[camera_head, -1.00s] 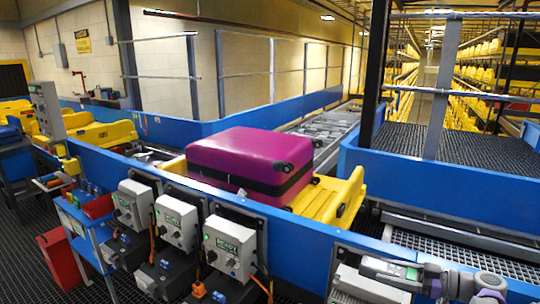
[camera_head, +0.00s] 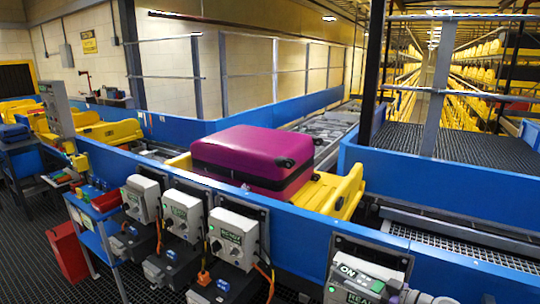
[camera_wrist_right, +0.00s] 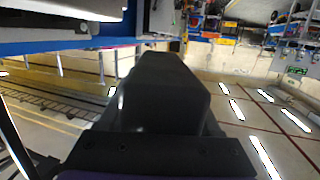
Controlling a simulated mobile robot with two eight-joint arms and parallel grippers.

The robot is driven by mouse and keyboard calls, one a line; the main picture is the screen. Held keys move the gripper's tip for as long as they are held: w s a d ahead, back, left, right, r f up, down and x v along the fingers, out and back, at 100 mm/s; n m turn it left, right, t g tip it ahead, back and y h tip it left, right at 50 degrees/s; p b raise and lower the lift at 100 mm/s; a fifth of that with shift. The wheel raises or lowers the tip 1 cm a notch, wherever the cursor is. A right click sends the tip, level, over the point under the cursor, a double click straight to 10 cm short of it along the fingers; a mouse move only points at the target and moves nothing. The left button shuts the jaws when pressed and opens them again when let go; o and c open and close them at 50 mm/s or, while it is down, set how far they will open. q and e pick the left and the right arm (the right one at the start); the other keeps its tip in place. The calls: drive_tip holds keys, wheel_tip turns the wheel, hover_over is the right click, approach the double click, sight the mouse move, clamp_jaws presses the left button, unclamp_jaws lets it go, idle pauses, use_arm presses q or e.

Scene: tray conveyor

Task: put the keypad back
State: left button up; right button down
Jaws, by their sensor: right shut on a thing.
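My right gripper (camera_head: 372,286) is at the lower right of the head view, in front of the rightmost control box (camera_head: 345,297). It is shut on a small pale grey piece with green lettering, which I take to be the keypad (camera_head: 349,271). The piece sits close against the dark mounting plate (camera_head: 384,258) on the blue wall; whether it touches is unclear. In the right wrist view a large dark block fills the middle and hides the fingertips. My left gripper is not in view.
Several grey-white control boxes (camera_head: 235,238) line the blue conveyor wall (camera_head: 300,226). A purple suitcase (camera_head: 240,153) rests on a yellow tray (camera_head: 342,190) behind it. A blue cart (camera_head: 88,218) with small items stands at left, beside a red bin (camera_head: 67,250).

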drive_tip(key=s+a+f+m+t+h, duration=0.2)
drive_tip(key=a+f+m+h, duration=0.1)
drive_tip(key=a, duration=0.6)
drive_tip(key=s+a+f+m+t+h, duration=0.2)
drive_tip(key=s+a+h, duration=0.1)
drive_tip(key=a, duration=0.6)
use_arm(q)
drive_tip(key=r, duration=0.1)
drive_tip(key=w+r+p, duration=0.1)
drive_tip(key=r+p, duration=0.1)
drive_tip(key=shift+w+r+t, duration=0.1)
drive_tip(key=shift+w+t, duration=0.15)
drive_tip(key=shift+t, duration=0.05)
use_arm(e)
drive_tip(key=d+r, duration=0.1)
drive_tip(key=d, duration=0.9)
drive_tip(key=shift+d+r, duration=0.35)
